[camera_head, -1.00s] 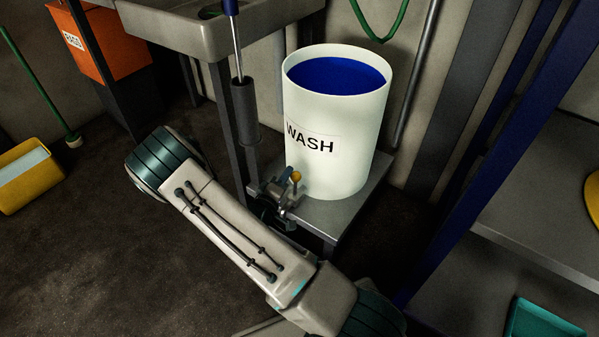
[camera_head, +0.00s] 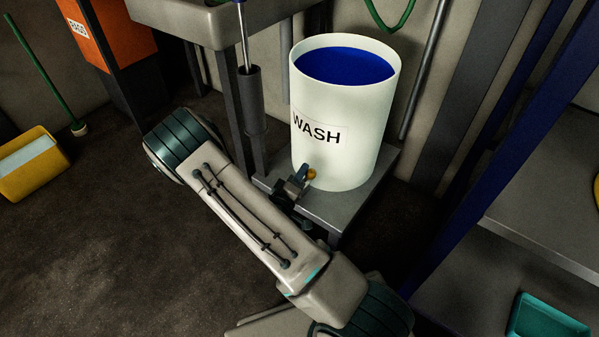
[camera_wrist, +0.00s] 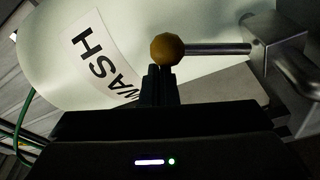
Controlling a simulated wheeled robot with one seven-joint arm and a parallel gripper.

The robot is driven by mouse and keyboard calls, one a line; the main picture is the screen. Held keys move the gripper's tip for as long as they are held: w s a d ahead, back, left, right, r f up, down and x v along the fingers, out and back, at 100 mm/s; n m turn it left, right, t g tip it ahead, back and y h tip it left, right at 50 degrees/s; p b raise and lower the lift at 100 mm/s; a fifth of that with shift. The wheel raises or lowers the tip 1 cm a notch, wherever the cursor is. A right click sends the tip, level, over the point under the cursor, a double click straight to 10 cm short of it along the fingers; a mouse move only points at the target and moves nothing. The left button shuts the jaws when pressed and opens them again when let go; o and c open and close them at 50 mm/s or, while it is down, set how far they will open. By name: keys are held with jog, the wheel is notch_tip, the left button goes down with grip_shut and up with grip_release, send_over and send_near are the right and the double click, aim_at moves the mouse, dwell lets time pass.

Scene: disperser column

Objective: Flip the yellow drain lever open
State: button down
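The drain lever is a metal rod (camera_wrist: 215,49) with a yellow ball knob (camera_wrist: 167,49) on its end. In the wrist view the rod runs level from the knob to a grey metal valve body (camera_wrist: 276,42) on the right. The knob (camera_head: 311,173) also shows low on the front of the white WASH bucket (camera_head: 340,115). My gripper (camera_wrist: 160,72) has its dark fingers together, with their tips at the knob and no visible object between them. I cannot tell if they touch it. In the head view my arm hides part of the valve.
The bucket, filled with blue liquid, stands on a grey metal stand (camera_head: 345,205). A dark grey tube (camera_head: 250,100) holding a tool is just left of it. A blue post (camera_head: 480,170) and shelves with a teal tray (camera_head: 545,320) are at the right. Open floor lies left.

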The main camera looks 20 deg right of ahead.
jog(key=shift+d, duration=0.1)
jog(key=shift+r, duration=0.25)
jog(key=s+a+p, duration=0.3)
jog(key=a, duration=0.5)
jog(key=shift+s+a+r+p, duration=0.4)
jog(key=shift+r, duration=0.05)
